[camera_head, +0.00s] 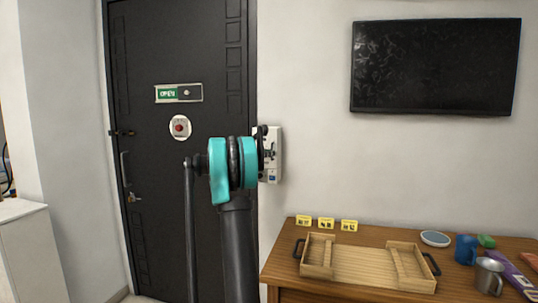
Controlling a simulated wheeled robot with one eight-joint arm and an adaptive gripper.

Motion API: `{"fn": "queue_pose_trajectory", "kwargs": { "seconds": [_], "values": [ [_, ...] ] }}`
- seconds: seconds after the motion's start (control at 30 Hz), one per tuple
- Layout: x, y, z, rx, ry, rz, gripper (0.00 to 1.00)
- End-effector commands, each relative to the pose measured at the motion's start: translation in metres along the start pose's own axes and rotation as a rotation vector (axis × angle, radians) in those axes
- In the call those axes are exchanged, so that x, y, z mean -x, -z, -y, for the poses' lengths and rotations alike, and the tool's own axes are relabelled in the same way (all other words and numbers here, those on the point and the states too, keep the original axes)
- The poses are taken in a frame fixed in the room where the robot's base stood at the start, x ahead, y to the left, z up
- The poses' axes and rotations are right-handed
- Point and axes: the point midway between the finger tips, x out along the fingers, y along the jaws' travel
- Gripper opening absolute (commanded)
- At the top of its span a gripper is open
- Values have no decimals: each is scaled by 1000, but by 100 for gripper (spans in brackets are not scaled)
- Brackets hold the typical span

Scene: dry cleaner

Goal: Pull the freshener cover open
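A small white box with a grey front, which looks like the freshener (275,158), is fixed to the wall just right of the black door. My arm, black with teal bands, rises in front of it and hides its left part. My gripper (263,148) is a dark shape at the end of the arm, overlapping the left side of the box. Its fingers cannot be made out, nor whether they touch the box. Whether the cover is open or shut is too small to tell.
A wooden table (283,272) stands at the lower right, holding a wooden tray (360,268), yellow tags (326,222), a round dish (435,239), a blue cup (465,249) and a metal mug (489,276). A dark screen (436,66) hangs above. The door (150,60) is closed.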

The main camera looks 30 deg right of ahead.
Motion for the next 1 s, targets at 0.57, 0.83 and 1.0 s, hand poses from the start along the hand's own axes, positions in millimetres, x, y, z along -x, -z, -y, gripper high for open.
{"fn": "queue_pose_trajectory", "kwargs": {
  "seconds": [0.57, 0.83, 1.0],
  "values": [
    [0, 0, 0, 0, 0, 0, 0],
    [6, 0, -3, 0, 35, 0, 0],
    [19, 0, -11, 0, 119, -1, 0]
  ]
}}
